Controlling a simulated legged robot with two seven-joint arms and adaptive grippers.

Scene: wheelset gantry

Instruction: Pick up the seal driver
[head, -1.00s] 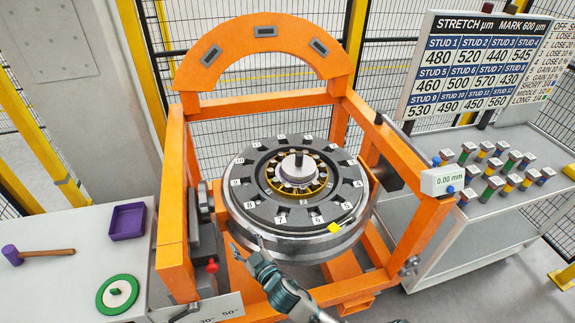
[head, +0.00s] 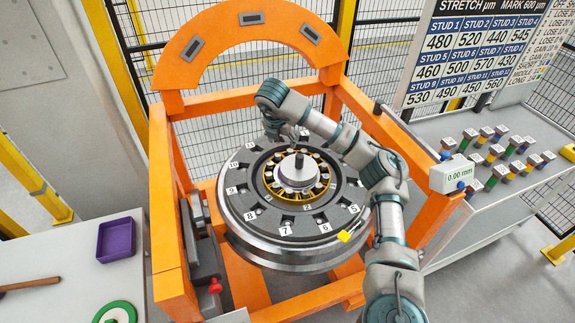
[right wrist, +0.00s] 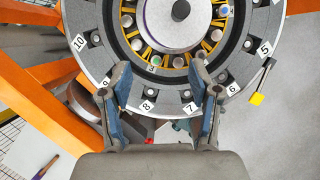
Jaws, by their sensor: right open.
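The round grey disc with an upright black handle (head: 297,172) at the hub of the wheel looks like the seal driver. It also shows at the top of the right wrist view (right wrist: 181,24), with a thin purple edge around it. My right gripper (head: 282,136) is raised above the wheel, close to the handle in the head view. In the right wrist view its two fingers (right wrist: 162,76) are spread and empty, with the disc beyond the tips. They seem apart from the disc. My left gripper is not in view.
The orange gantry (head: 160,210) surrounds the numbered wheel (head: 240,222). A purple tray (head: 117,240) and a green ring (head: 115,312) are on the left table. Coloured studs (head: 495,150) stand on the right bench. A 0.00 mm gauge (head: 452,175) is on the right post.

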